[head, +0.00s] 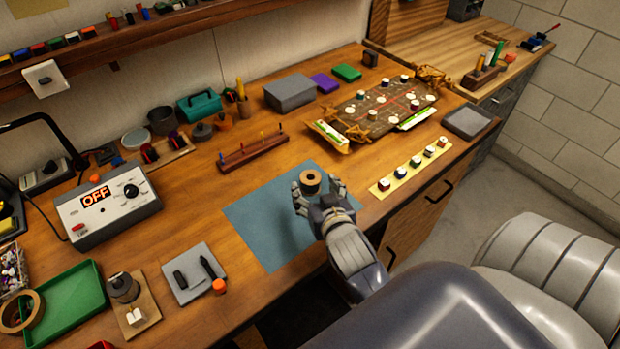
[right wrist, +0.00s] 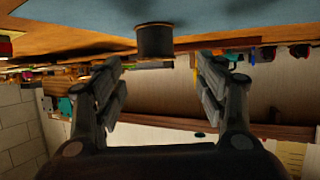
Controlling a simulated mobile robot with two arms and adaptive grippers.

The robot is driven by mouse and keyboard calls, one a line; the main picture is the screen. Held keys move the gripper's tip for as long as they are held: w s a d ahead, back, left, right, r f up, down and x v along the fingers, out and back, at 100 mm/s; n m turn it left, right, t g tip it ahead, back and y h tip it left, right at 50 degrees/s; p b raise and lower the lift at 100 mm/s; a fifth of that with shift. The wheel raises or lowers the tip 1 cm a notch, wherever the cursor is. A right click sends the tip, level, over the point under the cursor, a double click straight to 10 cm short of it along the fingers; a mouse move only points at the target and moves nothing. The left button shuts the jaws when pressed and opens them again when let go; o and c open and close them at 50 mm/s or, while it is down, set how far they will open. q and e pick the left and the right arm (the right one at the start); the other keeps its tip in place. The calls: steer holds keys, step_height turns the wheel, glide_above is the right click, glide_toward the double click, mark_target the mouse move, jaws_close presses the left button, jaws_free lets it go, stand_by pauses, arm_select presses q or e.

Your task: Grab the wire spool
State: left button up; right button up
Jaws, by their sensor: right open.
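The wire spool (head: 310,177), small and dark with a tan top, stands upright on the blue mat (head: 262,225) on the workbench. My right gripper (head: 318,186) is open and low over the mat, with its fingers to either side of the spool in the head view. In the right wrist view, which looks upside down, the spool (right wrist: 154,42) lines up with the gap between the spread fingers (right wrist: 157,68). It appears at or just beyond the fingertips, and the fingers look apart from it. My left gripper is not in view.
A wooden peg rack (head: 252,152) stands behind the mat. A yellow strip with several small round parts (head: 380,186) lies to its right. The power supply (head: 108,207), reading OFF, and a grey tray (head: 195,272) are to the left. The mat is otherwise clear.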

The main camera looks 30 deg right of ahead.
mark_target(312, 181)
steer(key=shift+w+d+f, duration=0.2)
steer(key=shift+w, duration=0.3)
steer(key=shift+w+d+f, duration=0.15)
steer(key=shift+w+f, duration=0.05)
steer(key=shift+w, duration=0.1)
steer(key=shift+w+d+f, duration=0.1)
steer(key=shift+w, duration=0.1)
steer(key=shift+p+x, duration=0.75)
steer(key=shift+x, duration=1.4)
steer(key=shift+w+d+f, duration=0.15)
steer(key=shift+d+f, duration=0.1)
steer(key=c, duration=1.2)
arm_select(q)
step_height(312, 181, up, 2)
